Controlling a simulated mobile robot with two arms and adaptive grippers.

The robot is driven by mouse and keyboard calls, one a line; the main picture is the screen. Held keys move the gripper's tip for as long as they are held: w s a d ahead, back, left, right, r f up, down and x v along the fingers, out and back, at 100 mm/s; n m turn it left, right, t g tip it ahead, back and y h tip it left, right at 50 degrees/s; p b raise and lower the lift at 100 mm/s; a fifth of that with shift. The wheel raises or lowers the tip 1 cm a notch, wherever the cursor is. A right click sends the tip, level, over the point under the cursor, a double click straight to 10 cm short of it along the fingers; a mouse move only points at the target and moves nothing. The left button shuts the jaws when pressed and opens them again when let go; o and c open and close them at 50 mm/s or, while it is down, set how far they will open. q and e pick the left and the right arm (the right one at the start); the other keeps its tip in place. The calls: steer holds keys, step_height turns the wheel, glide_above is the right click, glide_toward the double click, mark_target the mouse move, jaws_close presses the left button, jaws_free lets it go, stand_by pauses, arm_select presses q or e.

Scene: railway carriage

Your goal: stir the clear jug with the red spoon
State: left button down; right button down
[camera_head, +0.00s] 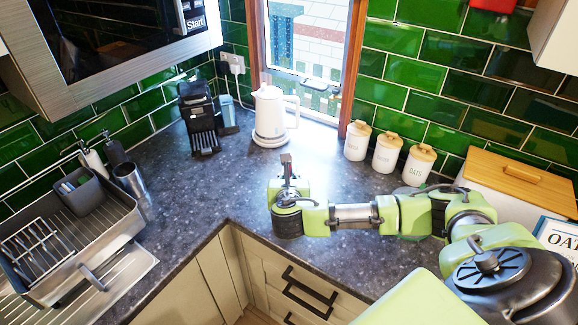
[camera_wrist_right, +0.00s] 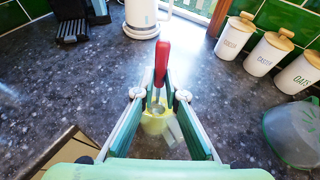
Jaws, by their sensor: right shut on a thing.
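My right gripper (camera_wrist_right: 160,92) is shut on the red spoon (camera_wrist_right: 161,62), whose red handle stands up above the fingertips in the right wrist view. The spoon's lower end is hard to make out. Below and between the fingers is a see-through vessel with a yellowish part (camera_wrist_right: 154,122), which looks like the clear jug; the fingers cover much of it. I cannot tell whether the spoon's tip is inside it. In the head view my right gripper (camera_head: 287,172) is over the counter near its inner corner, and the jug is hidden there. My left gripper is not in view.
A white kettle (camera_head: 270,118) and black coffee machine (camera_head: 200,120) stand behind. White canisters (camera_head: 386,155) line the back right. A dish rack (camera_head: 70,245) is at left. The counter's front edge (camera_head: 190,260) is close.

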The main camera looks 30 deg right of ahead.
steer(key=s+f+b, duration=0.1)
steer(key=f+b, duration=0.1)
steer(key=f, duration=0.1)
steer(key=shift+s+a+f, duration=0.1)
steer(key=shift+s, duration=0.3)
steer(key=shift+w+f+p, duration=0.15)
steer(key=shift+w+p, duration=0.25)
steer(key=shift+w, duration=0.45)
